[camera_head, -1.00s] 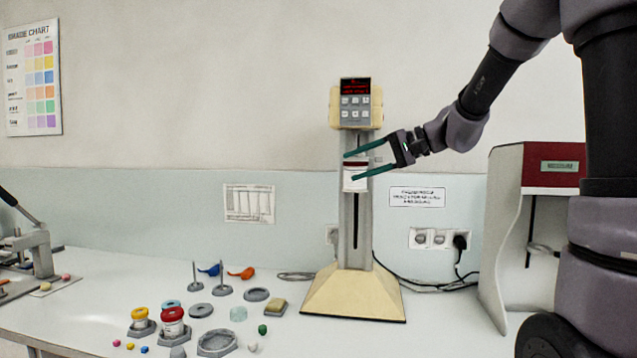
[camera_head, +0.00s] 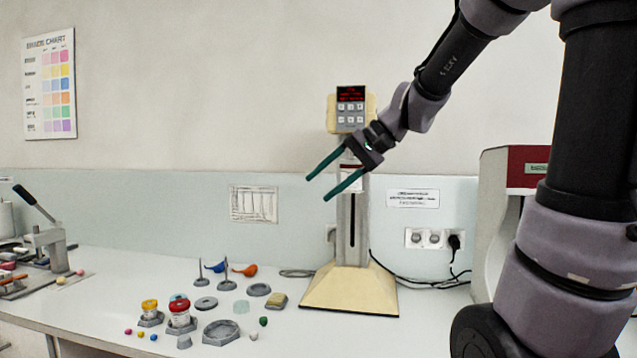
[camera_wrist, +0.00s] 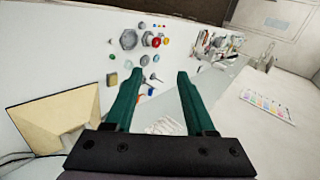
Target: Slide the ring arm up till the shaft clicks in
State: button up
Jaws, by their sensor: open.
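The mill has a cream head with a red display and keypad (camera_head: 350,108), a grey slotted column (camera_head: 352,235) and a cream base (camera_head: 350,292). A white piece with a dark red band (camera_head: 350,181), apparently at the ring arm, sits partway up the column below the head. My gripper's jaw and fingers partly cover it, and I cannot make out the shaft. My gripper (camera_head: 317,189) is open and empty, its green fingers pointing down and left in front of the column. In the wrist view the open fingers (camera_wrist: 158,74) hold nothing, and the cream base (camera_wrist: 55,112) lies at left.
Red-lidded (camera_head: 179,308) and yellow-lidded (camera_head: 150,307) jars, grey discs and spindles stand on the bench left of the base. A lever press (camera_head: 50,245) is at far left. A red and white machine (camera_head: 510,170) stands at right. Cables run behind the base.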

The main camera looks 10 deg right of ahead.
jog(key=m+t+y, duration=0.4)
jog(key=m+t, duration=0.2)
jog(key=t, duration=0.3)
send_near(359, 162)
jog(key=w+d, duration=0.3)
jog(key=x, duration=0.7)
jog(key=shift+w, duration=0.2)
grip_shut()
jog(key=shift+a, duration=0.2)
